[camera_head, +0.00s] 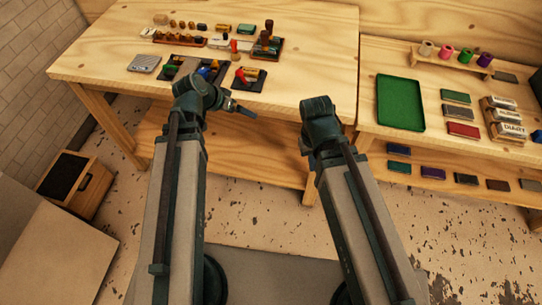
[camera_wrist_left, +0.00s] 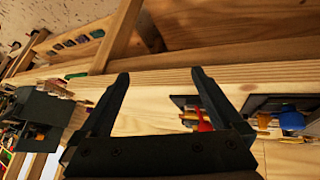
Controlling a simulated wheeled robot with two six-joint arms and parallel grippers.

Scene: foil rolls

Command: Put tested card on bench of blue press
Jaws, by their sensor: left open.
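The blue press (camera_head: 208,71) stands on a dark base near the front edge of the left wooden table, partly behind my left arm. In the left wrist view a blue part on a dark base (camera_wrist_left: 292,121) shows at the right. I cannot tell which thing is the tested card. My left gripper (camera_head: 240,107) is at the table's front edge, just in front of the presses. In the left wrist view my left gripper (camera_wrist_left: 163,95) is open, with nothing between its fingers. My right gripper (camera_head: 318,105) is at the table's front right edge; its fingers are not clear.
A red-topped press (camera_head: 248,77) stands right of the blue one, and a grey block (camera_head: 145,63) lies to the left. Racks of small parts stand behind. The right bench holds a green tray (camera_head: 400,103) and several coloured blocks. The left table's right part is clear.

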